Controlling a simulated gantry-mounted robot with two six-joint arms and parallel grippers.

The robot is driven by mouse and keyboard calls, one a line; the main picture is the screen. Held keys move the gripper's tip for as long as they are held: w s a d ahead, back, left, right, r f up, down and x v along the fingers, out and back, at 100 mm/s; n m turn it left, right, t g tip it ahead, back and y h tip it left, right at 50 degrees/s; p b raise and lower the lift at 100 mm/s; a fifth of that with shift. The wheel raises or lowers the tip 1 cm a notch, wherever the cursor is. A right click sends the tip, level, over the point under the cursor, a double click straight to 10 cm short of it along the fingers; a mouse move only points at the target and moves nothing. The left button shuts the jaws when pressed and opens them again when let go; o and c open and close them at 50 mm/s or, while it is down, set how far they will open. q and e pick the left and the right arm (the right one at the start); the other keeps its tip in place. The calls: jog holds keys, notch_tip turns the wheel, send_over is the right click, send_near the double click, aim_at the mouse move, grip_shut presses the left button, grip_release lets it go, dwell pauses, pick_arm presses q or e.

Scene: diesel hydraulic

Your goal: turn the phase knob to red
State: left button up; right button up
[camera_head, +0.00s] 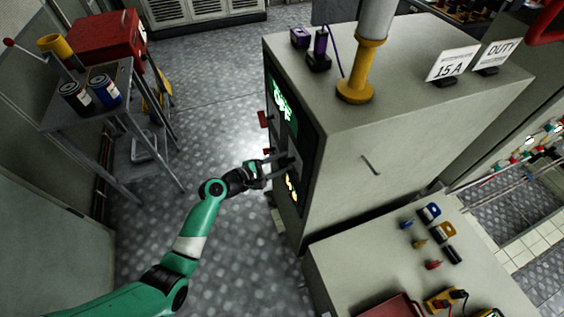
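A grey cabinet (390,165) stands in the middle with a dark control panel (294,125) on its left-facing side. A green lit display (281,103) shows high on the panel and small orange lights (291,187) show lower down. I see the panel at a steep angle. I cannot make out the phase knob or its setting. My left gripper (280,164) is at the panel, between the display and the orange lights, with its fingers pointing at it. Whether it touches or grips anything there is unclear. My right gripper is out of view.
A lower grey bench (365,262) with several small coloured parts adjoins the cabinet in front. A yellow-based post (356,86) and signs (453,63) stand on the cabinet. A side table (75,120) with cans stands left. The floor (215,125) between is open.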

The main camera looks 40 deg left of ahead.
pick_arm(q)
grip_shut()
jog(key=m+b, duration=0.1)
jog(key=b, duration=0.1)
jog(key=shift+f+m+t+b, duration=0.25)
jog(key=shift+m+t+b, duration=0.1)
jog(key=shift+m+t, duration=0.05)
jog(key=m+t+y+b, duration=0.1)
jog(key=m+b, duration=0.2)
jog(key=b, duration=0.1)
jog(key=shift+t+b, duration=0.3)
jog(key=shift+b, duration=0.1)
jog(key=shift+r+m+t+b, duration=0.2)
jog(key=shift+m+t+b, duration=0.1)
jog(key=shift+m+b, duration=0.7)
jog(key=o, duration=0.7)
grip_release()
